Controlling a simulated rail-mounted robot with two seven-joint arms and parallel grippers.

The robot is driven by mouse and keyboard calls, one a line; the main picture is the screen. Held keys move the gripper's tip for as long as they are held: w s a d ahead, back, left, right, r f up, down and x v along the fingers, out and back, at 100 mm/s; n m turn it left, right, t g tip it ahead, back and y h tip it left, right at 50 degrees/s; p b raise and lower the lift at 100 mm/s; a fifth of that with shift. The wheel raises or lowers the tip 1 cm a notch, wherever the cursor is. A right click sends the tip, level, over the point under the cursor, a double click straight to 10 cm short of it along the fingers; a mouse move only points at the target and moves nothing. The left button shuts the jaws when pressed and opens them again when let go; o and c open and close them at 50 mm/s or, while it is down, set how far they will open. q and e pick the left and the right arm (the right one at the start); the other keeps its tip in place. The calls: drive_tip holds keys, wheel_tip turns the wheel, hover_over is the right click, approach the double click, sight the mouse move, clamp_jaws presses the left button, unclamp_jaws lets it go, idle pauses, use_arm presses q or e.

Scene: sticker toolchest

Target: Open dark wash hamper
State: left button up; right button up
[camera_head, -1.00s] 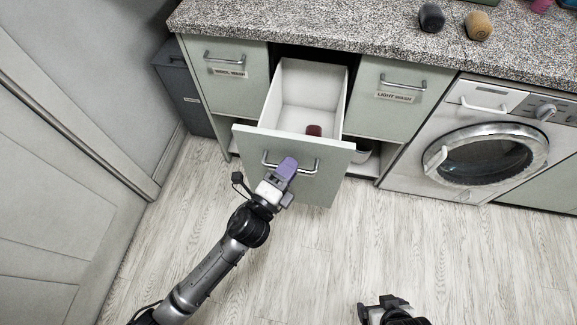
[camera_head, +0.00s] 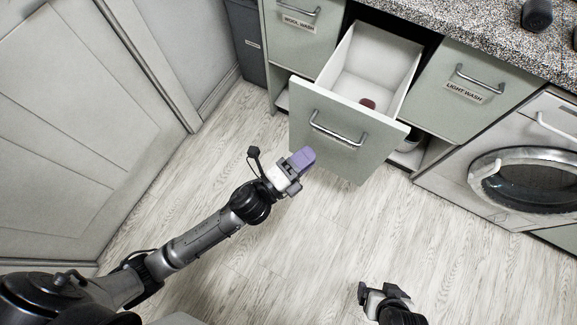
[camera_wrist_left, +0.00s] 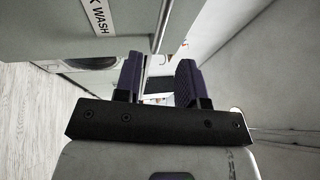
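The dark wash hamper is the middle pull-out drawer (camera_head: 340,155), with a pale green front and a white inside. It stands pulled out well beyond its neighbours, and a small dark red item (camera_head: 368,103) lies in it. Its metal bar handle (camera_head: 338,134) is free. My left gripper (camera_head: 303,160) is in front of the drawer, apart from the handle. In the left wrist view its two purple fingers (camera_wrist_left: 160,80) stand apart with nothing gripped, and part of a label reading "K WASH" (camera_wrist_left: 101,14) shows. My right gripper (camera_head: 376,292) is low over the floor; its fingers are unclear.
The wool wash drawer (camera_head: 300,45) and light wash drawer (camera_head: 465,100) on either side are shut. A washing machine (camera_head: 520,185) stands at right, under a speckled counter (camera_head: 470,25). A grey bin (camera_head: 247,42) stands at back left. The floor in front is clear.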

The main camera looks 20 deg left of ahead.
use_arm(q)
drive_tip(key=shift+v, duration=2.6)
